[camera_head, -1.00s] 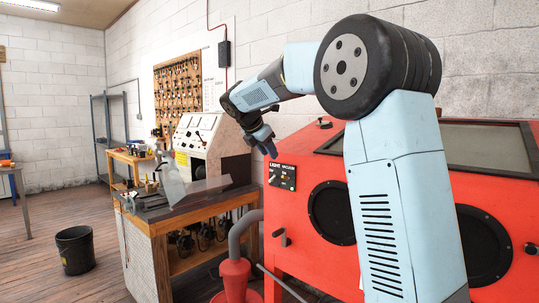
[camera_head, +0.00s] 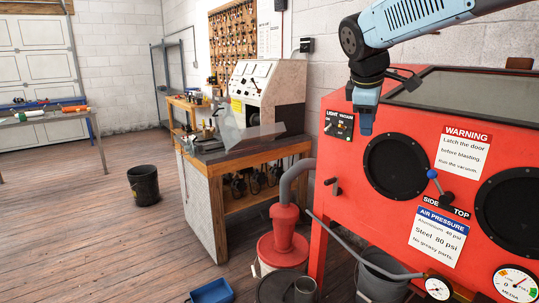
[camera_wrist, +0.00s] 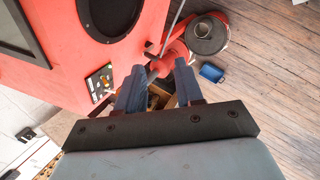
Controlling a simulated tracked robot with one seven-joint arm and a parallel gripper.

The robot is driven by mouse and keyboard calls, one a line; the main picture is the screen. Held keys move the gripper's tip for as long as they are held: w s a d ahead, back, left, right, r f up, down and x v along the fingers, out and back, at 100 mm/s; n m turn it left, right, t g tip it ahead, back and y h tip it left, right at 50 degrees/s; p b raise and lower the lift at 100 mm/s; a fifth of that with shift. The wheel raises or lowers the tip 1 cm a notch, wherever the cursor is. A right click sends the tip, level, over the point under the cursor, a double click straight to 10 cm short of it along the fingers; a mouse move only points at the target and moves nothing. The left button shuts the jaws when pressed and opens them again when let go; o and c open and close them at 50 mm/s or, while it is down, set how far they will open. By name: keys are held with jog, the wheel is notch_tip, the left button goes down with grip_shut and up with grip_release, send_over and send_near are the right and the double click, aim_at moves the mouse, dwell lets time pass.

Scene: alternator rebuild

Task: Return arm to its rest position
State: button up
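My arm reaches in from the upper right in the head view, over the front of the red blasting cabinet (camera_head: 340,185). My gripper (camera_head: 364,128) hangs below the wrist with its fingers pointing down, beside the cabinet's light and vacuum switch panel (camera_head: 339,125). In the wrist view, the two blue-grey fingers of my gripper (camera_wrist: 159,70) stand apart with nothing held between them. From the head view I cannot tell whether the gripper touches the cabinet.
A red dust collector (camera_head: 283,247) with a grey hose stands left of the cabinet. A wooden bench (camera_head: 215,168) carries a test machine (camera_head: 262,92). A black bucket (camera_head: 144,185) and a blue bin (camera_head: 211,291) are on the floor. Open floor lies at left.

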jog(key=s+f+m+y, duration=0.1)
jog(key=s+f+m, duration=0.4)
jog(key=s, duration=0.5)
jog(key=s+f+m+y, duration=0.2)
jog(key=s+f+m, duration=0.4)
jog(key=s, duration=0.4)
jog(key=shift+s+d+f+m+t, duration=0.2)
jog(key=shift+m+t, duration=0.1)
jog(key=shift+m, duration=0.4)
